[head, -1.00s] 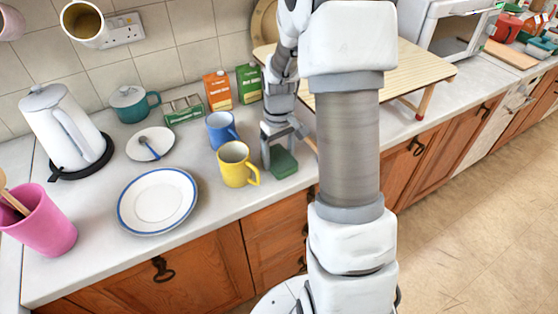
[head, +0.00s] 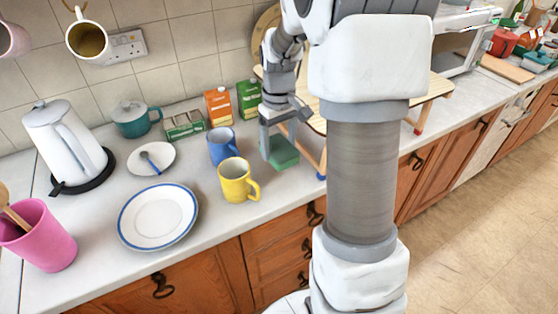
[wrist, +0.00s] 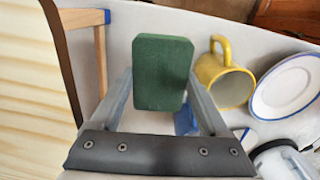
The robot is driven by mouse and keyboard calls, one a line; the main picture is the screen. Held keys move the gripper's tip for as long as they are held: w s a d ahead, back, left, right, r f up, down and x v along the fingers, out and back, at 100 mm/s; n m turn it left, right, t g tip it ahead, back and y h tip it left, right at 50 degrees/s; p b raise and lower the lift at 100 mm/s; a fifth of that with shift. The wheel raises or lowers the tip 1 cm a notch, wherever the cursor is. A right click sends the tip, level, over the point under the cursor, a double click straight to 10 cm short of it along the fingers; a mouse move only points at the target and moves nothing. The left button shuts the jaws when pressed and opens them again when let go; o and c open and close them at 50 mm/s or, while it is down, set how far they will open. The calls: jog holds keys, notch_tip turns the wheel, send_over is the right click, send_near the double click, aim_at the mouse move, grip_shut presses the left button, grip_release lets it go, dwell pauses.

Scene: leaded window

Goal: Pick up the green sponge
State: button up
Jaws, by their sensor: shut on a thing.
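The green sponge (head: 284,153) is between the fingers of my gripper (head: 279,146) in the head view, to the right of the yellow mug. In the wrist view the sponge (wrist: 162,73) sits upright between the two fingertips (wrist: 160,82), which close on its sides. My gripper is shut on the sponge and appears to hold it a little above the worktop. The arm hides part of the space behind it.
A yellow mug (head: 236,180) and a blue mug (head: 222,146) stand close on the left. A small wooden table (head: 428,92) stands close on the right. Cartons (head: 218,107), a plate (head: 157,216) and a kettle (head: 62,140) stand farther left on the worktop.

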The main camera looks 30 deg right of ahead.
aim_at(279, 147)
notch_tip(279, 147, up, 19)
jog(key=p, duration=0.1)
jog(key=shift+p, duration=0.4)
jog(key=shift+f, duration=0.1)
jog(key=o, duration=0.6)
jog(key=c, duration=0.5)
